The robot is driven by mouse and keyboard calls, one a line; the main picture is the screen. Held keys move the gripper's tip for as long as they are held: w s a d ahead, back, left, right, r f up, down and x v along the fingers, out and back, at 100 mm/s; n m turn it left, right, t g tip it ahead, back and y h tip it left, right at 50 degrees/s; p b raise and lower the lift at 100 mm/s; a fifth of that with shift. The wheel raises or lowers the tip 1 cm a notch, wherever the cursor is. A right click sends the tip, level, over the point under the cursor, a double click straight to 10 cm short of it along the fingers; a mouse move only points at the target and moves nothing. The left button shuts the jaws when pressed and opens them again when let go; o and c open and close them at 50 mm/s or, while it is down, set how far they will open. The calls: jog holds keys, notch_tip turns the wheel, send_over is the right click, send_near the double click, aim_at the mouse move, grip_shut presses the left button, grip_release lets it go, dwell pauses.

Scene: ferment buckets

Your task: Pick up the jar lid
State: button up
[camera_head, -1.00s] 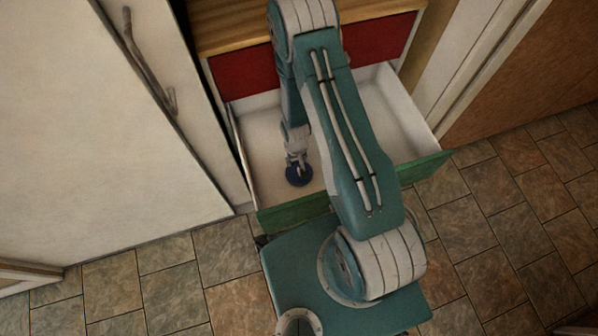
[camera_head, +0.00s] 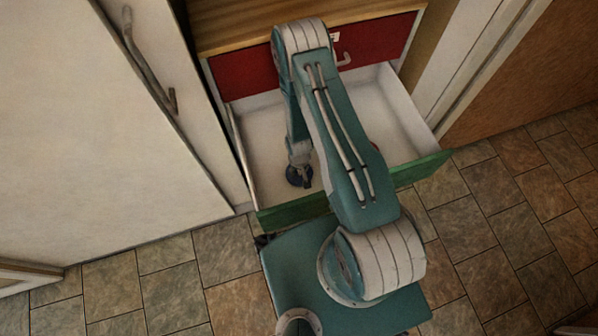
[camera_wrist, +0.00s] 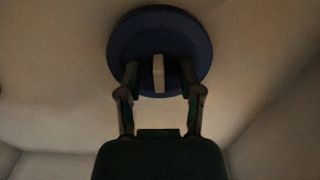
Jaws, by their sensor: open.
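The jar lid is a dark blue disc with a pale upright tab across its middle, lying in the open drawer. In the wrist view the jar lid (camera_wrist: 190,38) fills the upper middle, and its tab stands between my fingers. In the head view the lid (camera_head: 292,181) shows partly below my gripper (camera_head: 300,172), near the drawer's front left. In the wrist view my gripper (camera_wrist: 161,80) is open, with one finger on each side of the tab and a gap to it. I cannot tell whether the fingertips touch the lid's top.
The white-lined drawer (camera_head: 265,135) with a green front (camera_head: 295,210) is pulled out, its walls around my gripper. A red drawer front (camera_head: 240,75) is above it. A small red thing (camera_head: 374,147) shows beside my arm. A white cabinet door (camera_head: 90,150) stands left.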

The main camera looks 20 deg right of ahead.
grip_shut()
jog(key=shift+s, duration=0.15)
dwell(0.4)
